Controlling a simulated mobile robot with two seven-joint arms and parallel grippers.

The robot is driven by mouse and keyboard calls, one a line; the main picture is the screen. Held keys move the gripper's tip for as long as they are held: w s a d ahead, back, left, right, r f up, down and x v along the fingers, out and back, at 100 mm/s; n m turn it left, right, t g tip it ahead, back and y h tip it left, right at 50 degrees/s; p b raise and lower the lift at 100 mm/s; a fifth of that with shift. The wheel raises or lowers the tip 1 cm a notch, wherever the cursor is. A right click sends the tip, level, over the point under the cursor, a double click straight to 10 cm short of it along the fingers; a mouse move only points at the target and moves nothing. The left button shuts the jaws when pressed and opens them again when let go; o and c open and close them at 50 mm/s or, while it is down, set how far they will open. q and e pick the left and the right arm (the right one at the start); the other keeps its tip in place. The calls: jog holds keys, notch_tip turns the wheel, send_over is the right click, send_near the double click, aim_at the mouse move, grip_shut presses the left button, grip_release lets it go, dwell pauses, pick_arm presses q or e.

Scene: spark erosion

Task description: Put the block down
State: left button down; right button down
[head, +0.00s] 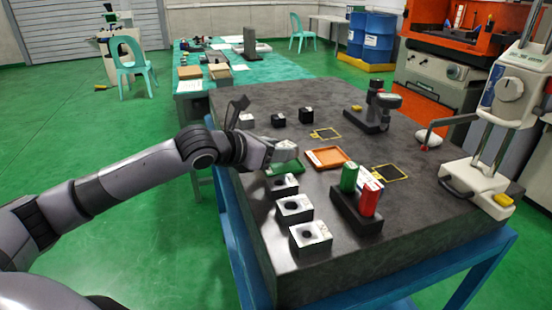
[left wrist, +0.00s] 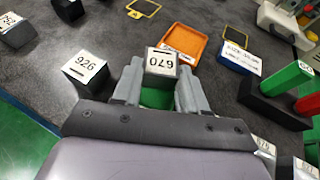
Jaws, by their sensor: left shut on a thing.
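My left gripper (head: 285,151) is shut on a grey metal block with a white number label, and the block (left wrist: 160,63) shows between the fingers in the left wrist view. The held block is over the green tray (head: 284,171). In the left wrist view, a strip of the green tray (left wrist: 157,98) shows below the block between the fingers. I cannot tell whether the block touches the tray. My right gripper is not in view.
An orange tray (head: 328,157) lies right beside the green one. Blocks with holes (head: 294,208) stand nearer me, and others (head: 278,120) stand farther back. A dark holder (head: 352,210) bears green and red cylinders. Yellow outlined squares (head: 326,134) mark the dark tabletop (head: 330,260).

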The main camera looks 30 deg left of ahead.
pick_arm(q)
jog(key=shift+f, duration=0.95)
jog(key=shift+r, duration=0.1)
jog(key=c, duration=0.9)
grip_release()
jog(key=shift+f, duration=0.25)
